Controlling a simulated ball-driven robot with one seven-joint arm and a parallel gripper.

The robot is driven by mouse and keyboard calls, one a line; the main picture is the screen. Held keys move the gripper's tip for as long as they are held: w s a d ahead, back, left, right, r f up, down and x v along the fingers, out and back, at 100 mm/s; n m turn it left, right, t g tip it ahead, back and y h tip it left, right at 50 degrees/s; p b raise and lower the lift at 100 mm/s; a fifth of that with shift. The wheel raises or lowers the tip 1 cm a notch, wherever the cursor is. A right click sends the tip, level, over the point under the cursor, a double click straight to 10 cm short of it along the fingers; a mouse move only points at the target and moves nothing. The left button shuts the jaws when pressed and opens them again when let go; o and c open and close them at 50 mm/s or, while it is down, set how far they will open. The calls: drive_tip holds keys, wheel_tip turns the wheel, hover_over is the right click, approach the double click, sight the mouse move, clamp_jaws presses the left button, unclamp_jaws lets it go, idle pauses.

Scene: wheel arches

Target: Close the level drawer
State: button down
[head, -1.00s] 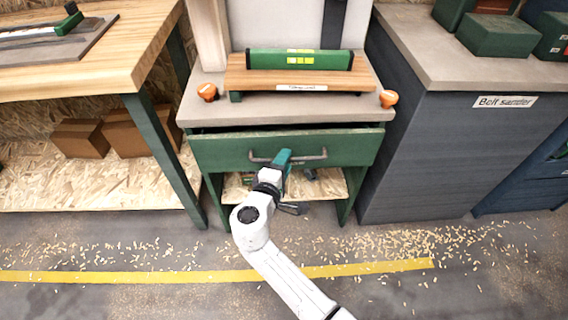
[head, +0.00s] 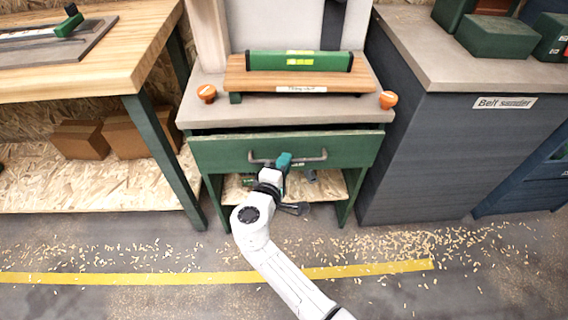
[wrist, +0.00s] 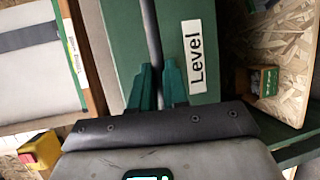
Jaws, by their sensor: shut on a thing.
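The level drawer (head: 222,152) is a wide green front under a grey bench top, with a dark gap along its top edge. It stands slightly forward of the bench. Its dark bar handle (head: 313,158) runs across the middle. In the wrist view the drawer front (wrist: 118,30) carries a white "Level" label (wrist: 196,57), and the handle (wrist: 151,30) runs between the teal fingers. My gripper (head: 284,157) is shut on the handle near its middle; its fingers also show in the wrist view (wrist: 158,75). The drawer's inside is hidden.
A green spirit level (head: 300,61) lies on a wooden board on the bench, between two orange knobs (head: 388,99). A lower shelf (head: 235,190) holds small items. A dark cabinet (head: 430,155) stands right, a wooden table (head: 95,65) left. Chips litter the open floor.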

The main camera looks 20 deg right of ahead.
drive_tip(key=shift+f, duration=0.1)
drive_tip(key=w+b, duration=0.1)
drive_tip(key=w, duration=0.1)
drive_tip(key=w+d+b, duration=0.1)
drive_tip(key=w+b, duration=0.1)
idle(0.4)
drive_tip(key=c, duration=1.1)
unclamp_jaws()
drive_tip(key=shift+d, duration=0.15)
drive_tip(key=p, duration=0.2)
approach(284, 150)
drive_tip(key=shift+v, duration=0.8)
